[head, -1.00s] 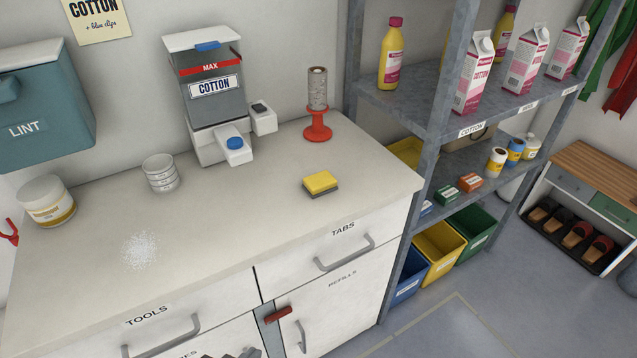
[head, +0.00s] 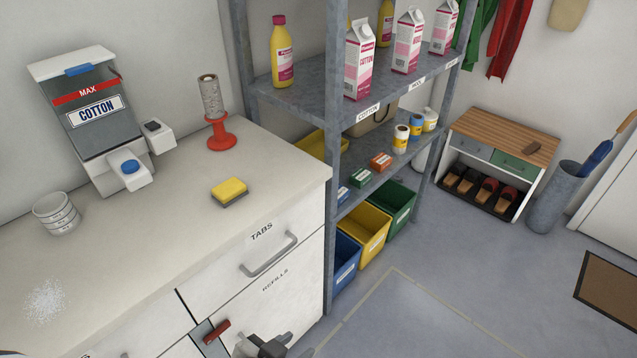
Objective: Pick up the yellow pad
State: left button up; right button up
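The yellow pad (head: 230,189) is a small block with a yellow top and a dark grey underside. It lies flat on the pale countertop (head: 150,240), in front of the red stand and near the counter's right end. Nothing touches it. My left gripper (head: 264,346) shows only in part at the bottom edge, low in front of the cabinet doors and well below the pad. Its fingers are too cut off to tell whether they are open. My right gripper is not in view.
A red stand (head: 221,135) with a grey roll is behind the pad. A metal shelf (head: 300,90) rises to the right. Counter around the pad is clear.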

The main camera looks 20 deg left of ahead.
aim_at(230, 191)
jog(key=z, duration=0.8)
jog(key=i, duration=1.55)
jog(key=u, duration=3.1)
